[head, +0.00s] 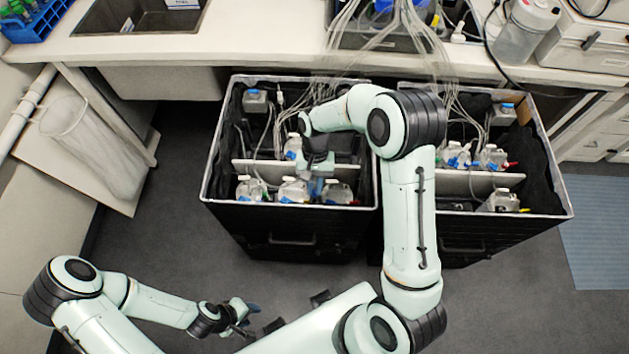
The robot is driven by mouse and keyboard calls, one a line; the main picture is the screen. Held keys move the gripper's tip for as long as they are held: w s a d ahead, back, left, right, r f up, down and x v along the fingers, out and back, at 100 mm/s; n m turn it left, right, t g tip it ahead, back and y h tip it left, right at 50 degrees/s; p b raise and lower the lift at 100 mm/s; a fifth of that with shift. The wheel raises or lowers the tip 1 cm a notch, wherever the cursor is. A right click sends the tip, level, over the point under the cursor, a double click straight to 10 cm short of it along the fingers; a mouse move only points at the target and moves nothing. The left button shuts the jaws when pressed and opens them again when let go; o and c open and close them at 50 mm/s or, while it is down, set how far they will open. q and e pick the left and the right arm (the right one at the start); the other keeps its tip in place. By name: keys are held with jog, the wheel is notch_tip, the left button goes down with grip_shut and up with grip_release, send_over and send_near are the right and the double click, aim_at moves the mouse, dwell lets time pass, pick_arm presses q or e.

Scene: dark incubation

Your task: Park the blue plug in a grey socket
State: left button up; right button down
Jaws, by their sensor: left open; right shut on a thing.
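My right gripper (318,182) reaches down into the left black box (290,225), over the front row of bottles. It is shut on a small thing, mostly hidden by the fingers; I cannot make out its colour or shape. Several clear bottles with white caps and blue fittings, such as this front bottle (293,190), stand in the box. A small grey block (255,103) with a blue top sits in its back left corner. A similar grey block (503,115) is in the right black box (500,213). My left gripper (252,318) is open and empty, low over the floor.
A pale divider (250,168) crosses the left box, and thin tubes hang from the bench (270,40) into both boxes. My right arm hides the inner edges of the boxes. A bin (85,140) stands at left. The floor in front is clear.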

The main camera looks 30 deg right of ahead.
notch_tip(320, 180, down, 3)
jog(key=shift+s+f+b, duration=0.1)
jog(key=shift+b, duration=0.55)
jog(key=shift+r, duration=0.25)
pick_arm(q)
jog(key=shift+s+f, duration=0.6)
jog(key=shift+f, duration=0.3)
jog(key=shift+w+r, duration=0.1)
pick_arm(e)
jog(key=shift+w, duration=0.25)
jog(key=shift+s, duration=0.15)
pick_arm(q)
jog(key=shift+s+f+b, duration=0.3)
jog(key=shift+s+f, duration=0.1)
jog(key=shift+f, duration=0.25)
pick_arm(e)
jog(key=shift+f, duration=0.95)
jog(key=c, duration=1.1)
grip_release()
jog(key=shift+o, duration=0.2)
jog(key=shift+r, duration=0.1)
